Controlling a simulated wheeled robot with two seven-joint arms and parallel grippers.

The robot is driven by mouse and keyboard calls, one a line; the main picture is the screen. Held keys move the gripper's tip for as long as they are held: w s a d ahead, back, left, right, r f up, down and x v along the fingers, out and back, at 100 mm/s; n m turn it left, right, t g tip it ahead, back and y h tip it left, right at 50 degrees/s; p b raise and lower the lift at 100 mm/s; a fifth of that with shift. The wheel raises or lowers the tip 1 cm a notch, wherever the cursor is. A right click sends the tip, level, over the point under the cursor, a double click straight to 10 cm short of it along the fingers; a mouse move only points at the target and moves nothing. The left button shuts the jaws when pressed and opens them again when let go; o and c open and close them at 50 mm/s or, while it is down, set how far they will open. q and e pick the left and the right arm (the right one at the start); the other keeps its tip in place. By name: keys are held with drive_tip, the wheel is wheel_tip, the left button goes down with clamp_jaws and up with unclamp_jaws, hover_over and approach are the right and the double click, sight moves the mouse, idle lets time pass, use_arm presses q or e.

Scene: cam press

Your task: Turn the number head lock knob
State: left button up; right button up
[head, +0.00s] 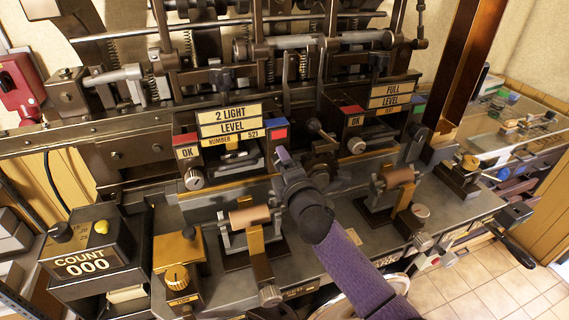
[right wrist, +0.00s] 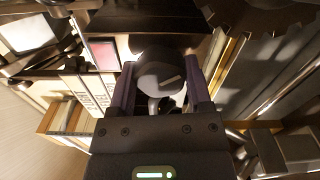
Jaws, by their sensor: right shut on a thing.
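My right gripper (head: 282,158) reaches in from the bottom of the head view on a purple arm, in front of the press between the two stations. In the right wrist view its two fingers (right wrist: 165,82) are closed on the sides of a dark round knob (right wrist: 162,70) with a pale mark on its face. In the head view the gripper hides this knob. The number head (head: 236,158) sits under the "2 LIGHT LEVEL" sign (head: 229,119), left of the gripper. My left gripper is in neither view.
A "COUNT 000" box (head: 85,262) stands at the left front. Copper-coloured rollers (head: 250,216) on stands flank my right arm. A dark lever (head: 318,130) and a silver knob (head: 356,146) are close to the gripper's right. Tiled floor is clear at the lower right.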

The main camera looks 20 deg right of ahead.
drive_tip(key=m, duration=0.4)
drive_tip(key=shift+f+m+p, duration=0.1)
drive_tip(key=shift+m+p, duration=0.3)
drive_tip(key=shift+m, duration=1.8)
drive_tip(key=o, duration=1.3)
drive_tip(key=s+p, duration=0.1)
drive_tip(key=s, duration=0.9)
drive_tip(key=shift+d, duration=0.15)
